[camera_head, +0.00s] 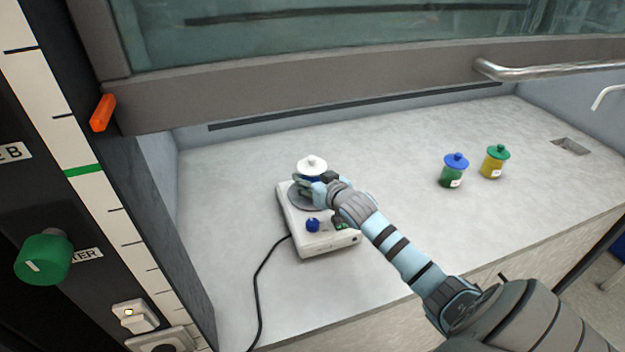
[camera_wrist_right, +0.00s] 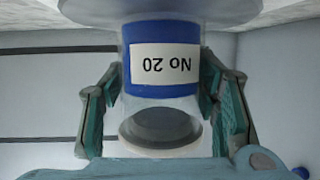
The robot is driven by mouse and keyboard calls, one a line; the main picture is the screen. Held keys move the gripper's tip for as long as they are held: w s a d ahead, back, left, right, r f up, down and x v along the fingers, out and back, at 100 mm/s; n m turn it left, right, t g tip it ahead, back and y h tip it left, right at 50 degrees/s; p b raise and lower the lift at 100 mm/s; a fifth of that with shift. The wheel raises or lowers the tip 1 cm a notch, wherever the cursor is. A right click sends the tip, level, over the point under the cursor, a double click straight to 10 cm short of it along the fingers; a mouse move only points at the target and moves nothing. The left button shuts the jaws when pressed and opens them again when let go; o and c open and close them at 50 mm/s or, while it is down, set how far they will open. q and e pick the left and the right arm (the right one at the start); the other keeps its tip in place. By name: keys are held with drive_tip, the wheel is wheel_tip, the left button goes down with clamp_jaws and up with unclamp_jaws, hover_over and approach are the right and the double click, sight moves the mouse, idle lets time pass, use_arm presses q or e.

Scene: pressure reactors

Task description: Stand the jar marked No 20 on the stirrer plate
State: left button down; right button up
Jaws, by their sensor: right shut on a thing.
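The jar marked No 20 has a white knobbed lid (camera_head: 312,164) and blue contents. Its label shows upside down in the right wrist view (camera_wrist_right: 164,65). My right gripper (camera_head: 318,184) is shut on the jar, its fingers on either side of it. The jar is upright over the round grey disc of the stirrer plate (camera_head: 299,202). A round surface is close at the jar's base in the wrist view, but I cannot tell whether they touch. My left gripper is not in view.
A green jar with a blue lid (camera_head: 453,172) and a yellow jar with a green lid (camera_head: 494,163) stand to the right. A black cable (camera_head: 258,290) runs from the stirrer to the front edge. The worktop (camera_head: 230,190) is otherwise mostly clear. The raised sash (camera_head: 300,95) spans above.

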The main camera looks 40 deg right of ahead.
drive_tip(key=o, duration=1.4)
drive_tip(key=p+v, duration=0.3)
drive_tip(key=v, duration=0.9)
drive_tip(key=shift+s+r, duration=0.1)
